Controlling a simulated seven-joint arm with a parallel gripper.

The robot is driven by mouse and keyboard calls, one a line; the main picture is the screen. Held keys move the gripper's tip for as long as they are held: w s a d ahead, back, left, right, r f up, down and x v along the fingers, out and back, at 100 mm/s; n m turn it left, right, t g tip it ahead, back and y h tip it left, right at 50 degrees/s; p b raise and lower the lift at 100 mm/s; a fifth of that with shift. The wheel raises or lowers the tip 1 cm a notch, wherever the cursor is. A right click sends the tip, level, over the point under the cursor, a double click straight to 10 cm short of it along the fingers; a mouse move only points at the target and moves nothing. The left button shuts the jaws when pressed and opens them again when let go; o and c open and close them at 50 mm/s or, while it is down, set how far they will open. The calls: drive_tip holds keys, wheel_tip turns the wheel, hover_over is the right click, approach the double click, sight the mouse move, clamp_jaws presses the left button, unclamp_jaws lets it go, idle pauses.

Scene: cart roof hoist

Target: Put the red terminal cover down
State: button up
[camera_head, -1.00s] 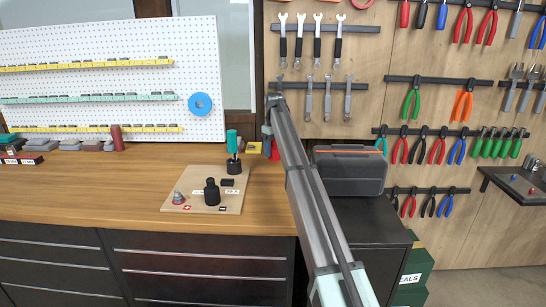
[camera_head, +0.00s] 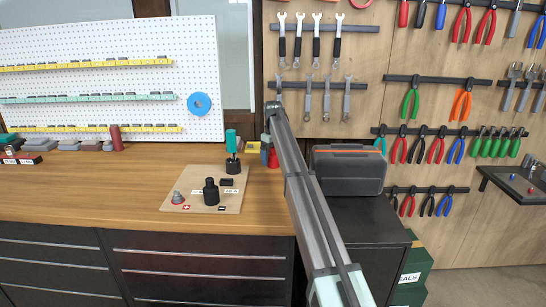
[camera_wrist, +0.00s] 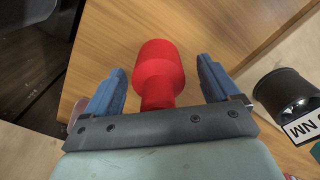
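The red terminal cover (camera_wrist: 161,72) lies between the two blue fingers of my gripper (camera_wrist: 160,66) in the wrist view, with a visible gap on each side. Its wide part points away from the palm and its narrow neck towards it. In the head view the cover (camera_head: 273,158) shows small at the back right of the wooden bench, just below my gripper (camera_head: 267,143). It seems to rest on the bench top, but its underside is hidden. The fingers are open and do not appear to touch it.
A wooden board (camera_head: 230,204) with a black cover (camera_head: 211,191), a bare terminal (camera_head: 178,197) and a green-topped tool (camera_head: 232,146) lies left of my gripper. A grey case (camera_head: 348,170) stands right of the arm. The bench front (camera_head: 120,215) is clear.

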drive_tip(key=shift+r, duration=0.1)
wheel_tip(320, 180, up, 12)
drive_tip(key=shift+r, duration=0.1)
idle(0.6)
